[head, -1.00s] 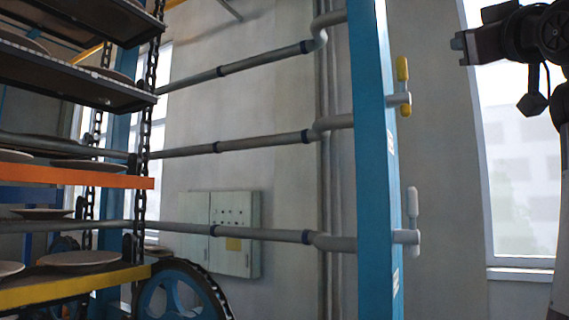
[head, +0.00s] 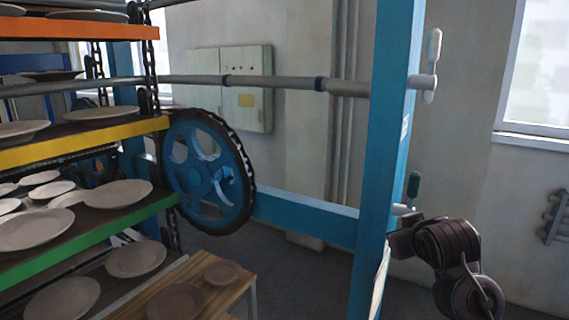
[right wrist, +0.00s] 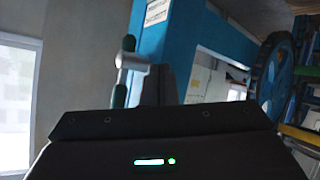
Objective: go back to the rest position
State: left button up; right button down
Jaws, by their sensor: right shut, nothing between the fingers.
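My right gripper (head: 396,238) is at the lower right of the head view, beside the blue post (head: 383,130). It is shut and empty. A lever with a green grip (head: 413,188) sticks out from the post just above it. In the right wrist view the shut fingers (right wrist: 163,86) point toward the blue post, and a lever with green ends (right wrist: 126,66) stands just left of them. It looks apart from the fingers. My left gripper is not in view.
The plate dryer's tiered shelves (head: 80,240) with plates fill the left. A blue chain wheel (head: 208,172) stands beside them. A wooden table (head: 215,290) with plates is low in front. A pale lever (head: 432,65) is higher on the post. Floor right of the table is clear.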

jog(key=s+a+f+g, duration=0.2)
jog(key=s+f, duration=0.5)
jog(key=f, duration=0.2)
jog(key=s+a+f+g, duration=0.1)
jog(key=s+f+g, duration=0.2)
jog(key=s+f, duration=0.6)
jog(key=s+a+f+g+y, duration=0.1)
jog(key=s+f+g, duration=0.1)
jog(key=s+f, duration=0.35)
jog(key=s+a+f+g, duration=0.2)
jog(key=s+f, duration=0.1)
jog(key=s, duration=0.6)
notch_tip(320, 180, down, 30)
jog(key=s+g+b, duration=0.1)
jog(key=s, duration=0.1)
jog(key=s+d+f, duration=0.2)
jog(key=s+f, duration=0.8)
jog(key=s+d+f+g+b, duration=0.1)
jog(key=s+f, duration=0.8)
jog(key=f, duration=0.1)
jog(key=shift+s+d+f, duration=0.3)
jog(key=shift+s+d, duration=0.05)
jog(key=shift+d, duration=0.05)
jog(key=c, duration=2.1)
grip_release()
